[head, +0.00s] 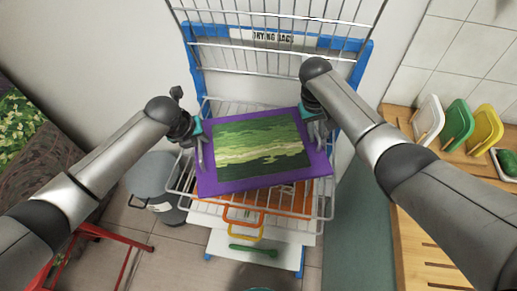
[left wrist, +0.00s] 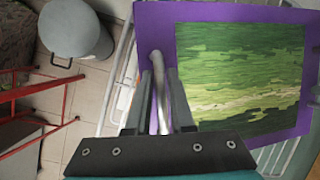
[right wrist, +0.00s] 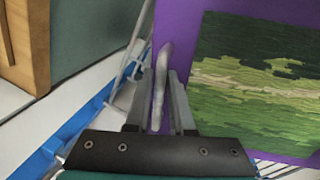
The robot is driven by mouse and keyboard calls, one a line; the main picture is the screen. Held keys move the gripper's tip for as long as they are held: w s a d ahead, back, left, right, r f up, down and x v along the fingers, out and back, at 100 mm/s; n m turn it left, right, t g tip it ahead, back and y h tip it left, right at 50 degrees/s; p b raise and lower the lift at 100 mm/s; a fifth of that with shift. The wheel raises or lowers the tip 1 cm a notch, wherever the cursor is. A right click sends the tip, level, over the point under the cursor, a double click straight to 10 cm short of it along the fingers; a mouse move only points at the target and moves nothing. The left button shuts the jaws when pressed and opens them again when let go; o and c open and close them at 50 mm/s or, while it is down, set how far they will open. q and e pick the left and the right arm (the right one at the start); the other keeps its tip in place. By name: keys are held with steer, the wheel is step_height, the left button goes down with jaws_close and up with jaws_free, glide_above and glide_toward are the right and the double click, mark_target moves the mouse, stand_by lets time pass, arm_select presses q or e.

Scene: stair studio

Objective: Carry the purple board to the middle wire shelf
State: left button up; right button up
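The purple board (head: 320,167), with a green striped picture on its face, is held between my two grippers in the head view. It lies over the middle wire shelf (head: 181,181), slightly tilted in the picture; I cannot tell whether it touches the wires. My left gripper (head: 203,153) is shut on a grey handle at the board's left side, seen closely in the left wrist view (left wrist: 157,85). My right gripper (head: 317,130) is shut on the matching handle at the right side, also in the right wrist view (right wrist: 160,85). The board hides most of the shelf.
The blue rack frame (head: 361,62) has an upper wire shelf (head: 270,15) above. A wooden counter (head: 415,210) stands right, a grey bin (head: 152,180) left.

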arm_select(q)
steer(key=o, duration=0.3)
arm_select(e)
steer(key=o, duration=0.3)
arm_select(q)
steer(key=shift+r, duration=0.15)
arm_select(e)
steer(key=shift+r, duration=0.1)
arm_select(q)
steer(key=v, duration=1.2)
arm_select(e)
step_height(320, 180, up, 12)
steer(key=a, duration=0.2)
steer(key=shift+s+a, duration=0.2)
steer(key=shift+f, duration=0.25)
